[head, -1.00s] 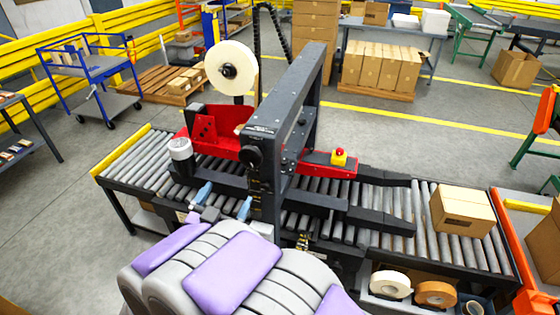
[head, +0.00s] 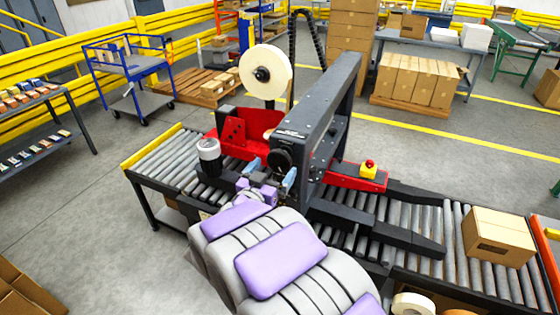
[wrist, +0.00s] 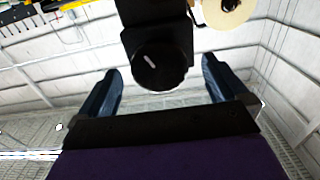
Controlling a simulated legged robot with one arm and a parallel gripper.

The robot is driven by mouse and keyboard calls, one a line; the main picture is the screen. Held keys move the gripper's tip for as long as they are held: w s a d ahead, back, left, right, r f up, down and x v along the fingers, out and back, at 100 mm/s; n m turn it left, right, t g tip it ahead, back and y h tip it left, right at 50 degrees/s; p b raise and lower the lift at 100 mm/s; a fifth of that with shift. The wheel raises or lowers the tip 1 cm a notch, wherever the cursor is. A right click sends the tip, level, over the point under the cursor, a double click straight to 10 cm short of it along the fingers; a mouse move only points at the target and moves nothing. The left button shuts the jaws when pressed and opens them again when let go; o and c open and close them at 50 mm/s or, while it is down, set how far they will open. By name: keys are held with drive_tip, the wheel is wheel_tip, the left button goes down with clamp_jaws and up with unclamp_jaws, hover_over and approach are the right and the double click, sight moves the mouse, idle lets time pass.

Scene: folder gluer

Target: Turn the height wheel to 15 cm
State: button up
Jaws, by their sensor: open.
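The height wheel (head: 283,157) is a round black knob on the near face of the dark upright frame of the case sealer (head: 322,110). In the wrist view the wheel (wrist: 160,66) shows a short pale mark, and it lies in the gap between the two blue fingers. My gripper (head: 270,174) is open, with a finger on either side of the wheel and clear space between finger and wheel; it also shows in the wrist view (wrist: 160,78). I see no contact. The depth of the fingers relative to the wheel is hard to judge. No height scale is readable.
A tape roll (head: 263,72) stands above the red tape head (head: 236,130). A white-topped canister (head: 209,155) is left of my gripper. A carton (head: 498,236) sits on the rollers at right.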

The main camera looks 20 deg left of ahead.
sight(277, 165)
drive_tip(key=shift+w+d, duration=0.15)
drive_tip(key=shift+w, duration=1.25)
drive_tip(key=shift+w+d, duration=0.1)
drive_tip(key=shift+w, duration=1.25)
drive_tip(key=shift+c, duration=0.2)
drive_tip(key=c, duration=0.9)
